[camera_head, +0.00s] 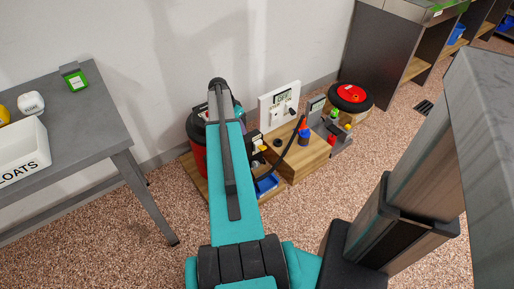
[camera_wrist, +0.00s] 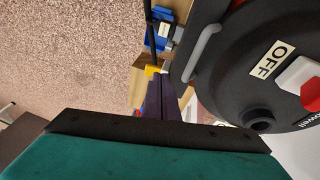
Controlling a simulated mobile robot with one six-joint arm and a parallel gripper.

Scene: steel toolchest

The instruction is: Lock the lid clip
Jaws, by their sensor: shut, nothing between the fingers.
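In the wrist view the round dark lid (camera_wrist: 232,88) fills the right side, with an OFF label and a red and white switch. A light grey bent bar (camera_wrist: 203,52) at the lid's left edge may be the clip; I cannot tell whether it is locked. My gripper (camera_wrist: 174,88) appears as shut, dark, empty fingers left of the lid and below the bar. I cannot tell whether it touches either. The head view does not show it clearly.
A wooden box (camera_head: 306,152) with small items and a white panel (camera_head: 279,104) stand right of the canister. A grey table (camera_head: 92,122) is at left. Speckled floor is open in front.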

